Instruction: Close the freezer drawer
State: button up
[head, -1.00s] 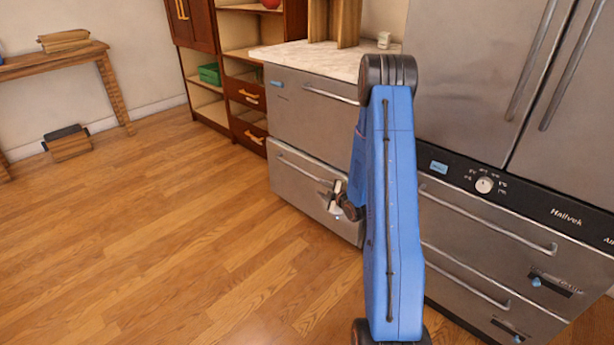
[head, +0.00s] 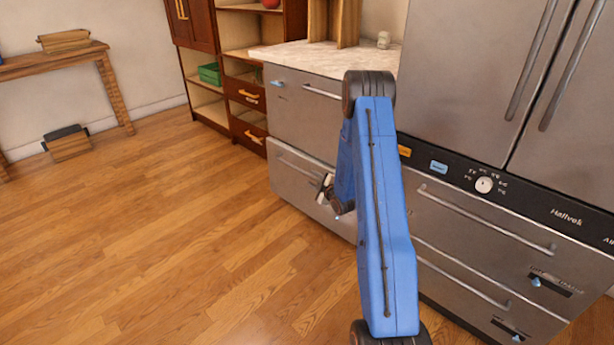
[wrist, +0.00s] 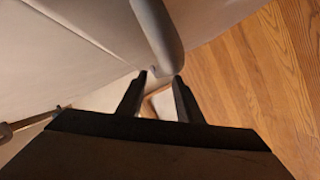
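The steel fridge (head: 455,80) on the right has two wide drawers below its dial panel. The upper drawer (head: 470,235) and lower drawer (head: 450,285) each have a bar handle; both look flush or nearly so, and my arm covers their left ends. My gripper (head: 326,188) is left of them, low in front of the lower drawer (head: 290,185) of the steel counter unit. In the wrist view my gripper (wrist: 160,77) has its fingers apart, with nothing clearly held. A rounded grey bar handle (wrist: 158,35) lies just beyond the fingertips; contact is unclear.
The pale countertop (head: 300,56) sits above the counter unit's upper drawer (head: 300,110). A wooden shelf cabinet (head: 245,70) stands behind left. A wooden table (head: 85,60) and a small box (head: 67,143) are at far left. The wood floor (head: 190,230) in front is clear.

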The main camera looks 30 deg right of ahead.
aim_at(307, 174)
jog(key=x, duration=0.6)
jog(key=shift+w, duration=0.25)
jog(key=shift+c, duration=0.3)
grip_shut()
